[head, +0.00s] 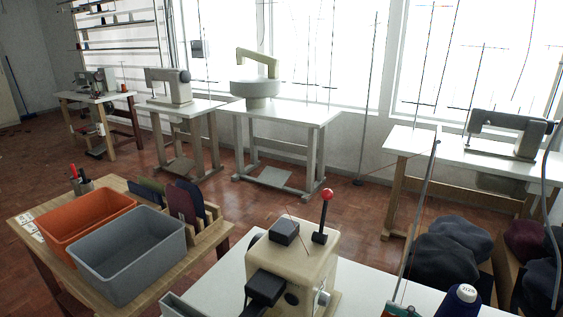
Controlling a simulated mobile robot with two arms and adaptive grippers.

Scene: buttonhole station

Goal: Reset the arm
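Neither my left nor my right gripper shows in the head view. A cream buttonhole machine (310,258) stands on a white table at the bottom middle. A dark lever with a red ball knob (327,195) rises upright from the top of the machine. A dark block (285,232) sits on the machine's top beside the lever, and another dark block (265,288) juts from its front. The machine's lower part is cut off by the frame edge.
An orange bin (85,218) and a grey bin (130,253) stand on a wooden table at left, beside a rack of coloured pieces (185,203). A dark blue thread cone (460,300) and a thin upright pole (420,200) are at right. Dark cloth piles (450,253) lie beyond.

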